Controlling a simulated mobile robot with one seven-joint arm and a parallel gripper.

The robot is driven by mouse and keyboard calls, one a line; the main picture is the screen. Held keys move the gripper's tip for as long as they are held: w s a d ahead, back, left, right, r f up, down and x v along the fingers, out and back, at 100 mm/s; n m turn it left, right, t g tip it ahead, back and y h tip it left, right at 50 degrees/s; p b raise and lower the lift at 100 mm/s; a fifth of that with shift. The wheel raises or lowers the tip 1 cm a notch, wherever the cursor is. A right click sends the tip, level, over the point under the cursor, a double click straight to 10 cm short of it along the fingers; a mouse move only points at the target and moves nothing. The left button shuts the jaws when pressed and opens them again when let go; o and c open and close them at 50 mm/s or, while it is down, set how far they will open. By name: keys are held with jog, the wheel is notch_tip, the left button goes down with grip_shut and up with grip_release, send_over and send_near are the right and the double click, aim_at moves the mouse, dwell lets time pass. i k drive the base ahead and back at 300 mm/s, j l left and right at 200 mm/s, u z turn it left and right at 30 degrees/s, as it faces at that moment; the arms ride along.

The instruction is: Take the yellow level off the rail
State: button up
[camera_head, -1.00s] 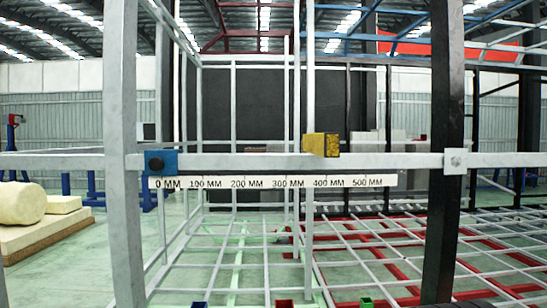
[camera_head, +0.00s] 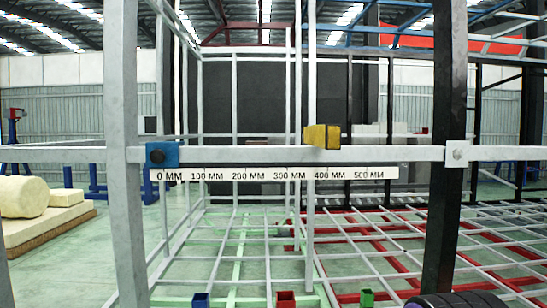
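The yellow level (camera_head: 321,136) is a small yellow block with a darker right side. It sits on the grey horizontal rail (camera_head: 230,154), a little right of the middle, above the 300 to 400 MM part of the scale. It looks upright and in contact with the rail. My gripper does not show in this view, and nothing is touching the level.
A blue block (camera_head: 162,154) is on the rail at the left, by a grey post (camera_head: 123,120). A white millimetre scale (camera_head: 270,174) runs under the rail. A dark post (camera_head: 447,110) stands right. A dark rounded thing (camera_head: 462,300) shows at bottom right.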

aim_at(327, 136)
jog(key=i+j+z, duration=0.25)
jog(key=z, duration=0.15)
jog(key=i+j+z, duration=0.15)
jog(key=j+z, duration=0.2)
jog(key=i+j+z, duration=0.15)
jog(key=j+z, duration=0.25)
jog(key=k, duration=0.1)
jog(key=i+l, duration=0.1)
